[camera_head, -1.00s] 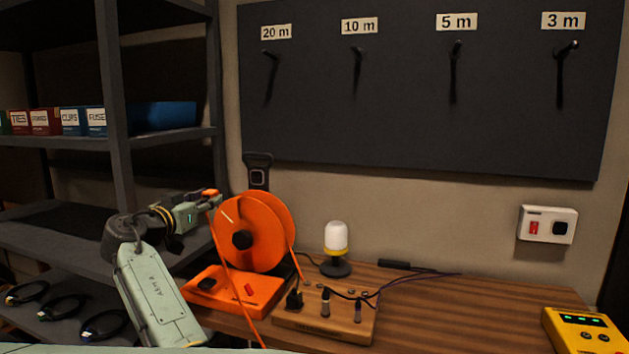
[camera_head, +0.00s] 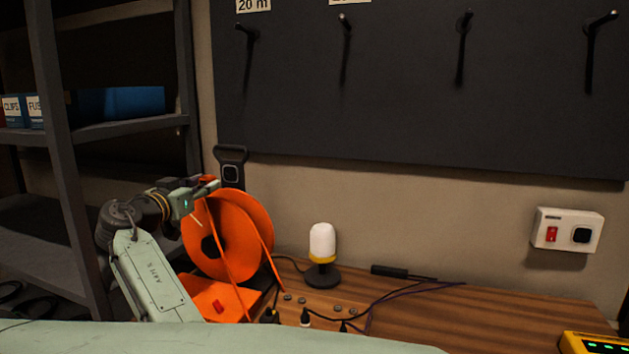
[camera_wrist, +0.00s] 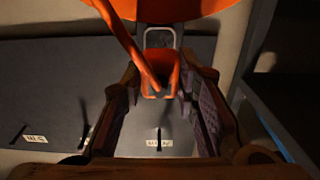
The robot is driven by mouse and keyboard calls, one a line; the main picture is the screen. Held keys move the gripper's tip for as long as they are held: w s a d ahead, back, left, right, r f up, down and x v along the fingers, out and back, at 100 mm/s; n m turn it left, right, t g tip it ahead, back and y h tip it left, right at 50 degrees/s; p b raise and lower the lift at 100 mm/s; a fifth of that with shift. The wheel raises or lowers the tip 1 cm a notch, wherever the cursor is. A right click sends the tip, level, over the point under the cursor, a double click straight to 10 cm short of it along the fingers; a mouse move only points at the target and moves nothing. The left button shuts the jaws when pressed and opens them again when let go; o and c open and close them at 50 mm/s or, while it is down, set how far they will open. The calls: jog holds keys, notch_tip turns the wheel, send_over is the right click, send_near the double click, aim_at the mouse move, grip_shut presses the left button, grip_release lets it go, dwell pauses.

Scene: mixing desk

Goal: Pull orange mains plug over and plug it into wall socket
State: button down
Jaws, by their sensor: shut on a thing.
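My gripper (camera_head: 208,188) is raised at the left, in front of the upper left part of the orange cable reel (camera_head: 228,236). In the wrist view my gripper (camera_wrist: 160,100) is shut on the orange mains plug (camera_wrist: 160,82), which sits between the two fingers. Its orange cable (camera_wrist: 125,42) runs up and left from it. In the head view the plug is mostly hidden at the fingertips, and orange cable hangs below. The wall socket (camera_head: 581,236) is a black square in a white box (camera_head: 567,217) with a red switch, low on the wall at far right, well apart from my gripper.
A white-topped lamp (camera_head: 322,243) stands on the wooden desk (camera_head: 440,318). Dark leads (camera_head: 385,300) and a black bar (camera_head: 389,271) lie on it. A yellow device (camera_head: 594,343) is at bottom right. A dark peg board (camera_head: 420,110) hangs above. Shelving (camera_head: 70,180) is at left.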

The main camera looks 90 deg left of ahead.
jog(key=w+v, duration=0.1)
jog(key=v, duration=1.2)
jog(key=w+d+f+b, duration=0.3)
jog(key=w+d, duration=0.5)
jog(key=w, duration=2.1)
jog(key=w+d+f+b, duration=0.1)
jog(key=w+d+f, duration=0.55)
jog(key=w, duration=2.15)
jog(key=w+d+f+b, duration=0.15)
jog(key=w+d, duration=0.85)
jog(key=w, duration=1.9)
jog(key=p+x, duration=0.2)
jog(key=x, duration=1.8)
jog(key=shift+w+a+f, duration=0.2)
jog(key=shift+w+a, duration=0.1)
jog(key=shift+a, duration=0.1)
jog(key=shift+w+a, duration=0.25)
jog(key=shift+a, duration=0.3)
